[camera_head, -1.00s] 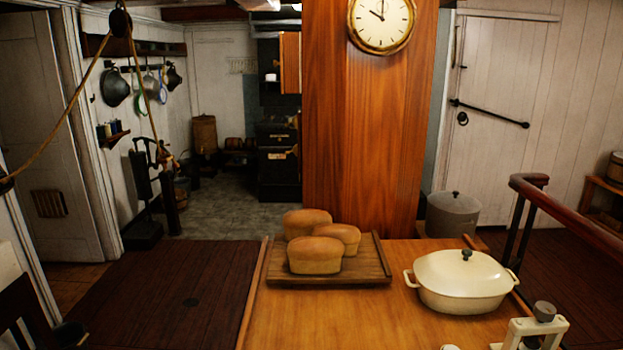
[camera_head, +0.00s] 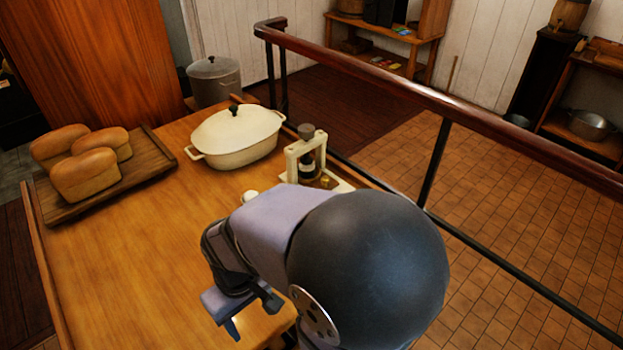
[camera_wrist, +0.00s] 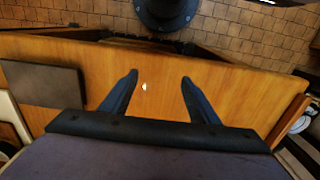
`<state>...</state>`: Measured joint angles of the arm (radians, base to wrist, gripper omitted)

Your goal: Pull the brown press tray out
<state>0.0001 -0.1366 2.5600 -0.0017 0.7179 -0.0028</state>
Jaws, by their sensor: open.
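A small white press (camera_head: 305,160) with a grey knob on top stands near the right edge of the wooden table. Its inside looks dark, with a small brownish-yellow piece (camera_head: 326,181) low at the front. I cannot tell whether that piece is the brown press tray. My gripper (camera_head: 248,312) is above the table's near part, in front of the press and apart from it. In the wrist view my gripper (camera_wrist: 159,79) is open, with only bare table wood between its fingers. The press is not clearly seen there.
Several loaves (camera_head: 87,175) sit on a wooden board (camera_head: 150,152) at the left. A railing (camera_head: 445,105) runs along the right. The middle of the table (camera_head: 130,250) is clear. A dark flat panel (camera_wrist: 45,83) shows in the wrist view.

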